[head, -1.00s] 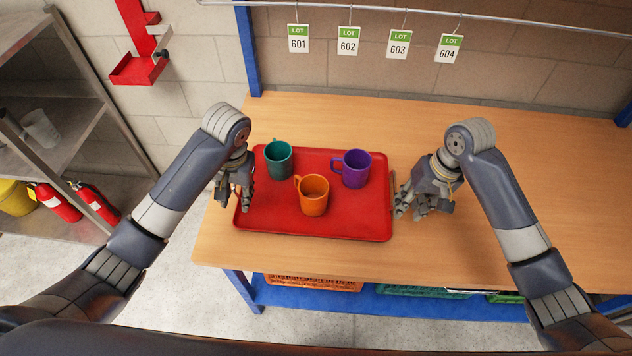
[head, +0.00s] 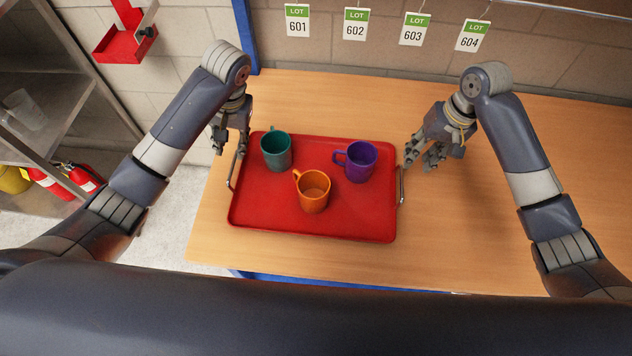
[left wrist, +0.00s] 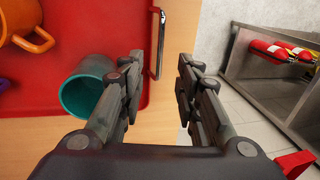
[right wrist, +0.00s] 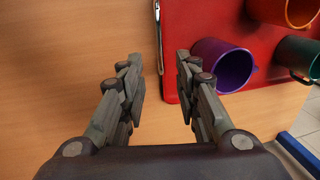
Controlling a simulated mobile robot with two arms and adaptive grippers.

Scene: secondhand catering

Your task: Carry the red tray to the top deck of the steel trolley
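The red tray (head: 260,215) lies flat on the wooden table, with a metal handle at its left and right ends. It bears a green mug (head: 276,152), an orange mug (head: 312,192) and a purple mug (head: 358,162). My left gripper (head: 231,150) is open and empty beyond the tray's back left corner; in the left wrist view the left handle (left wrist: 158,45) is ahead of its fingers, apart from them. My right gripper (head: 422,160) is open and empty beside the tray's right edge; the right handle (right wrist: 157,35) shows ahead between its fingers. The steel trolley cannot be made out for certain.
The wooden table (head: 500,240) is clear right of the tray. A red wall bracket (head: 125,42) and hanging lot tags (head: 355,23) are at the back.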

